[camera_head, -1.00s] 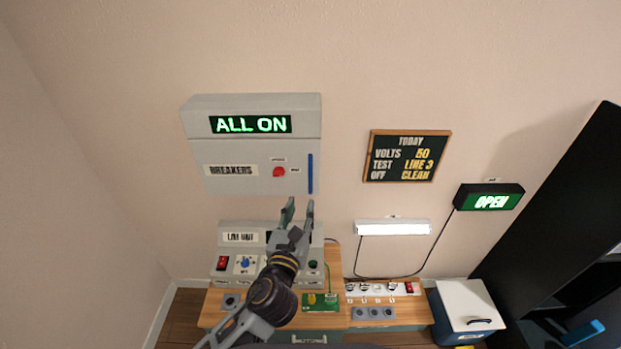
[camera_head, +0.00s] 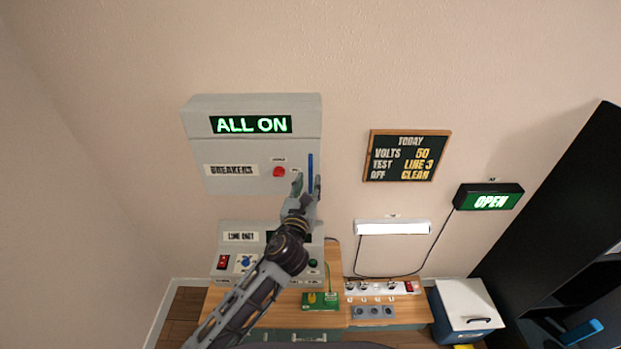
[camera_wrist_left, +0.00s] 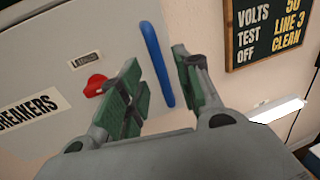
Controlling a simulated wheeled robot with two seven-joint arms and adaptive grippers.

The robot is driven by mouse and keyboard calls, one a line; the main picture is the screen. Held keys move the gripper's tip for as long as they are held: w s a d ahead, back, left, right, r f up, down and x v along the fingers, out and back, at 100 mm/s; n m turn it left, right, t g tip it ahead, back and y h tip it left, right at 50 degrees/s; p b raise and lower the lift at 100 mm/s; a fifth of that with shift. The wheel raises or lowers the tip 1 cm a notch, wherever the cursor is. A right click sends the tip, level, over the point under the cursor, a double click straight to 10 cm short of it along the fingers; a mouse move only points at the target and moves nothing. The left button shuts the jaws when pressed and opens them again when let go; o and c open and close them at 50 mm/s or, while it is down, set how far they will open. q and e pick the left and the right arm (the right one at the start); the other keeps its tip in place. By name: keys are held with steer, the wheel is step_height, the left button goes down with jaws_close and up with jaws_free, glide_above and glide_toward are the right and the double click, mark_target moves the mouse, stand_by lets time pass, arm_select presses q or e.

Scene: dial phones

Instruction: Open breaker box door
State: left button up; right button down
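The grey breaker box (camera_head: 225,155) is on the wall, its door shut, with a lit "ALL ON" sign above. A blue vertical handle (camera_head: 310,168) runs along the door's right side, and a red knob (camera_head: 279,171) sits left of it. My left gripper (camera_head: 308,186) is open at the handle's lower end. In the left wrist view, the blue handle (camera_wrist_left: 157,62) shows in the gap between the open green-padded fingers (camera_wrist_left: 160,85), beyond their tips. I cannot tell whether they touch it. The red knob (camera_wrist_left: 95,85) is beside the left finger. My right gripper is not in view.
A line unit (camera_head: 240,237) with switches stands on the wooden bench (camera_head: 335,262) below the box. A chalkboard (camera_head: 406,156) and a white lamp (camera_head: 392,227) are on the wall to the right. The wall between box and chalkboard is bare.

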mark_target(310, 180)
arm_select(q)
steer(key=shift+w+d, duration=0.15)
steer(key=shift+w, duration=0.6)
steer(key=shift+w+d, duration=0.15)
steer(key=shift+w, duration=0.85)
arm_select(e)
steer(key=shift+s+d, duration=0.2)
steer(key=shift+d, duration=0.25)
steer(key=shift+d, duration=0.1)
arm_select(q)
jaws_close()
steer(key=shift+s, duration=0.1)
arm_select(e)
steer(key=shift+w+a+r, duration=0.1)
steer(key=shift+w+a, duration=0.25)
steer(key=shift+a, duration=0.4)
